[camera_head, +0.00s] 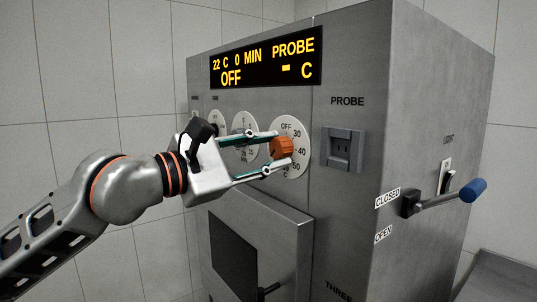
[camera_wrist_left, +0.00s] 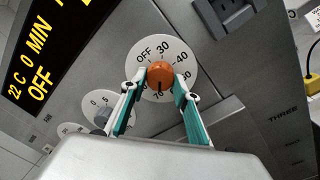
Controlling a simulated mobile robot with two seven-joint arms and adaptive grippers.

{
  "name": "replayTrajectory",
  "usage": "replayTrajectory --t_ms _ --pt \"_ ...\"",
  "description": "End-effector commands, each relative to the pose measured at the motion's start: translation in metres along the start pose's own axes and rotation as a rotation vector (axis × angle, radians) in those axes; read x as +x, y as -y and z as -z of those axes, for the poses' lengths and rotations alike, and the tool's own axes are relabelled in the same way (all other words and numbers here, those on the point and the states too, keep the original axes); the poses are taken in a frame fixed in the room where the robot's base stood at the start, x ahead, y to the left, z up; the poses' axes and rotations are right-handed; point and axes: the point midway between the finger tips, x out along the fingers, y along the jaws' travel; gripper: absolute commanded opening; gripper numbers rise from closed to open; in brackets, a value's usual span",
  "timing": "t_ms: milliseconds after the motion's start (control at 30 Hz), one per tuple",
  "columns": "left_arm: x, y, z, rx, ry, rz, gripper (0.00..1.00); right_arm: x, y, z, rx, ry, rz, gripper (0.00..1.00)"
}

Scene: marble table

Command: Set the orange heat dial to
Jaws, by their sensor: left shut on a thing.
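The orange heat dial (camera_head: 283,149) sits on a round white scale plate (camera_head: 290,128) on the front of a grey metal machine. The scale reads OFF, 30, 40, 50 and on to 70 in the left wrist view. My left gripper (camera_head: 278,149) is at the dial, with one finger above it and one below in the head view. In the left wrist view the fingers close on both sides of the orange dial (camera_wrist_left: 160,75). Its pointer mark is hard to make out. The lit display (camera_head: 262,61) reads 22 C, 0 MIN, PROBE, OFF and a dash before C. My right gripper is not in view.
Other dials (camera_head: 245,125) sit left of the heat dial, close behind my gripper. A probe socket (camera_head: 343,148) is to its right. A door with a dark window (camera_head: 233,256) is below. A blue-tipped lever (camera_head: 472,190) sticks out from the right side, by CLOSED.

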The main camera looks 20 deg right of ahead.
Motion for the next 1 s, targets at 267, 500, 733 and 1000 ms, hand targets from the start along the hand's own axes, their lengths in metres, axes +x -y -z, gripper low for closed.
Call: replayTrajectory --t_ms 267,500,733,1000 --pt "0.0001 0.0009 0.0016 0.057 0.001 0.001 0.09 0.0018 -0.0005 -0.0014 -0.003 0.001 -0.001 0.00" --pt "0.0001 0.0007 0.0013 0.063 0.001 0.001 0.09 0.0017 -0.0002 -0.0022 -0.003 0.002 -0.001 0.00" --pt "0.0001 0.0006 0.0013 0.063 0.002 0.001 0.43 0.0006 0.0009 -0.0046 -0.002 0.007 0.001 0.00" --pt "0.0000 0.0001 0.0007 0.063 0.003 0.000 0.47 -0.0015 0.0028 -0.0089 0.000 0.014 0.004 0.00"
